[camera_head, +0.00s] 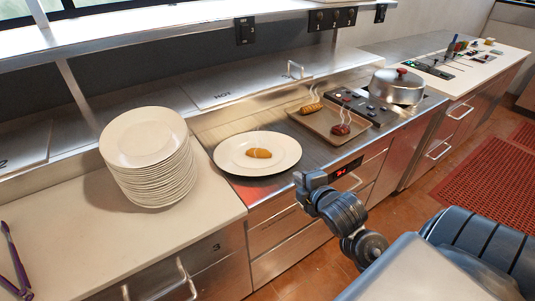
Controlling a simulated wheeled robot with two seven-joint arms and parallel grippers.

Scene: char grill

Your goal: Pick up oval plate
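The white oval plate (232,159) lies flat on the steel counter at the centre. A golden-brown piece of food (259,153) with faint steam rests on it. My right gripper (298,178) is just off the plate's near right rim, at the counter's front edge. The gripper looks small and seen from behind, so I cannot tell whether its fingers are open, or whether they touch the rim. My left gripper is not in view.
A tall stack of white plates (152,185) stands left of the oval plate. A tray (318,118) with steaming food and a lidded pot (397,88) stand to the right. Purple tongs (15,262) lie at far left. A steel shelf overhangs the back.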

